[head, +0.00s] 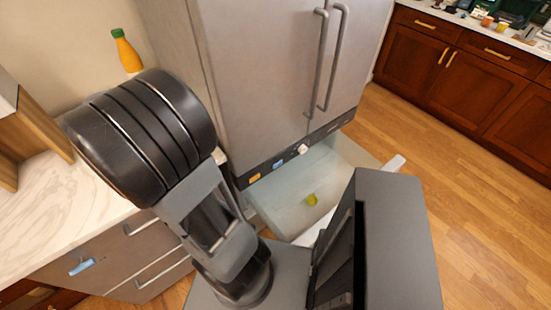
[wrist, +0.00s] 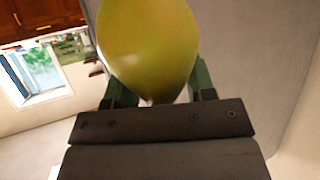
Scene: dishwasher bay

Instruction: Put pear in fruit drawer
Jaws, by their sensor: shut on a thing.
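A yellow-green pear (wrist: 150,42) fills the upper middle of the wrist view. My gripper (wrist: 160,84) is shut on it, with a green finger at each side. The pear hides the fingertips. My gripper and the held pear do not show in the head view. The drawer (head: 345,152) under the fridge doors is pulled open in the head view.
The grey fridge (head: 265,70) has two tall handles above the open drawer. A marble counter (head: 45,215) stands at the left, with an orange bottle (head: 127,52) behind my arm. Brown cabinets (head: 470,75) line the far right. Open wooden floor (head: 450,180) lies between.

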